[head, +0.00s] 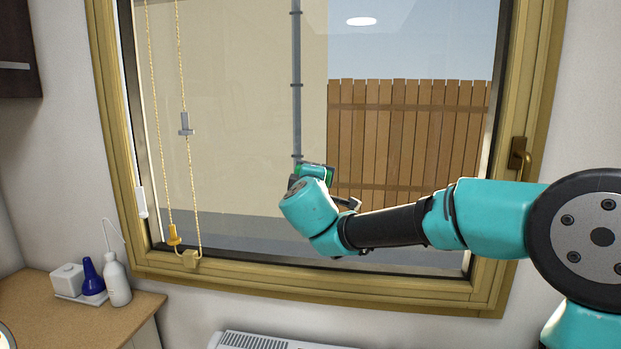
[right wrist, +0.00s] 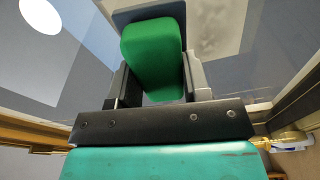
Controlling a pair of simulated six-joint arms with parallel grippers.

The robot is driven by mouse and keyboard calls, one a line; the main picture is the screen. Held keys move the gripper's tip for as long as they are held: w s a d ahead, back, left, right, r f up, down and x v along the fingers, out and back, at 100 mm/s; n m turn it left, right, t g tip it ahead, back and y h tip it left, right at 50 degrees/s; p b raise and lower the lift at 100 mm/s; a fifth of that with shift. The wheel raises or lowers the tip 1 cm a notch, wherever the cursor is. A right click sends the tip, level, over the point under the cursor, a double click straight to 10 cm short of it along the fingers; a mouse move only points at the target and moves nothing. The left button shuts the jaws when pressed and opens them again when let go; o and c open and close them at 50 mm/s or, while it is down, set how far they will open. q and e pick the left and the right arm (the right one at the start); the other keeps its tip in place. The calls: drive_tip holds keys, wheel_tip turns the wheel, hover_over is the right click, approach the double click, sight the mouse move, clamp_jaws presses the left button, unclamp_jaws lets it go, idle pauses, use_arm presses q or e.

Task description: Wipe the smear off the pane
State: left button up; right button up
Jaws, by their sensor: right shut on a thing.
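The window pane (head: 240,120) fills the middle of the head view in a wooden frame (head: 106,120). My right gripper (head: 308,180) is in front of the lower middle of the pane, mostly hidden behind its own wrist. It is shut on a green sponge (head: 322,170). In the right wrist view the green sponge (right wrist: 155,50) sits between the two dark fingers, with its far end towards the glass. I cannot tell whether it touches the pane. A faint blotchy patch (right wrist: 228,28) shows right of the sponge there; I cannot tell if it is the smear. My left gripper is not in view.
Blind cords (head: 188,160) with toggles hang at the pane's left. A white bottle (head: 117,282) and blue bottle (head: 92,280) stand on the counter (head: 125,312) at lower left. A radiator (head: 255,342) is below the window.

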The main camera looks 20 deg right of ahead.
sight(327, 179)
drive_tip(key=shift+s+d, duration=0.45)
drive_tip(key=shift+d, duration=0.3)
drive_tip(key=shift+s+d, duration=0.45)
drive_tip(key=shift+d, duration=0.3)
drive_tip(key=shift+s+d, duration=0.4)
drive_tip(key=shift+d, duration=0.45)
drive_tip(key=shift+s+d, duration=0.35)
drive_tip(key=shift+d, duration=0.5)
drive_tip(key=shift+a+v, duration=0.15)
drive_tip(key=shift+v, duration=1.35)
drive_tip(key=shift+a+v, duration=0.15)
drive_tip(key=shift+v, duration=1.35)
drive_tip(key=shift+w, duration=0.1)
drive_tip(key=shift+a+v, duration=0.2)
drive_tip(key=shift+v, duration=1.3)
